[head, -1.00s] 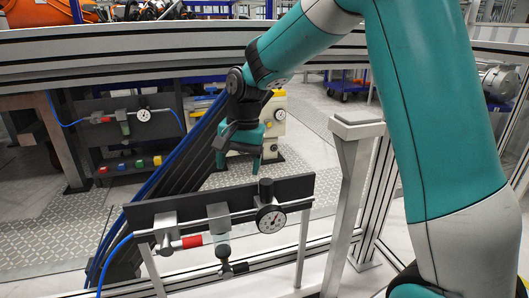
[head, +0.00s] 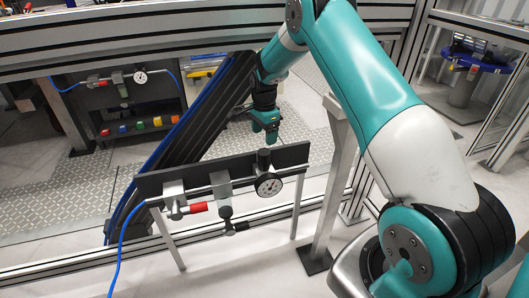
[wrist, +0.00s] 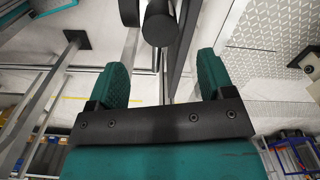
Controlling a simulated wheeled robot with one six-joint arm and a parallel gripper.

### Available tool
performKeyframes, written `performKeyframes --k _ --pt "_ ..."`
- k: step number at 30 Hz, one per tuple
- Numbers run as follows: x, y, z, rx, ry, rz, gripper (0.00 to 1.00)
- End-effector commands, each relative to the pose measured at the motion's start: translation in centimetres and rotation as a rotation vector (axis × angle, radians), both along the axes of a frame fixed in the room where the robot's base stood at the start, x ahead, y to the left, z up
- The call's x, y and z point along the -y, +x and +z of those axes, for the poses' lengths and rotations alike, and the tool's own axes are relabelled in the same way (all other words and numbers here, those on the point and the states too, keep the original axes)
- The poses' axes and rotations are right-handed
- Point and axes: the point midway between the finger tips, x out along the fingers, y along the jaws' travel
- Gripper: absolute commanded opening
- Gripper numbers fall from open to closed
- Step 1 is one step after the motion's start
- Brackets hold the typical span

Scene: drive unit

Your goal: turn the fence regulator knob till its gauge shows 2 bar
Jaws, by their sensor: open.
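The fence regulator's black knob (head: 263,160) stands upright on the dark panel on the fence. Its round white gauge (head: 268,185) sits just below; the needle is too small to read surely. My gripper (head: 267,140) points down just above the knob in the head view. In the wrist view, my gripper (wrist: 161,65) has its two teal fingers wide apart with nothing between them. The dark round knob (wrist: 160,28) shows beyond the fingers, roughly centred between them and apart from both.
A blue hose (head: 122,250) hangs at the left. A grey post (head: 328,180) stands close on the right. A similar gauge (head: 140,77) is on the far bench.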

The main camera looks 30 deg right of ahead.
Motion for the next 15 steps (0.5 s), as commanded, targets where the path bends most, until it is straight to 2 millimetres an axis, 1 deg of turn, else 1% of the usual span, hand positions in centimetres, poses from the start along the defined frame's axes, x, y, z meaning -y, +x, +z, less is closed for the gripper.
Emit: performKeyframes --k 1,6,10,15 --pt "0.0 0.0 -1.4 -0.003 0.001 0.001 0.75" --pt "-0.1 0.0 -4.8 -0.002 0.001 0.002 0.75" --pt "-0.1 0.0 -6.7 -0.001 0.001 0.002 0.75" --pt "-0.1 0.0 -7.9 0.000 0.000 0.002 0.75"
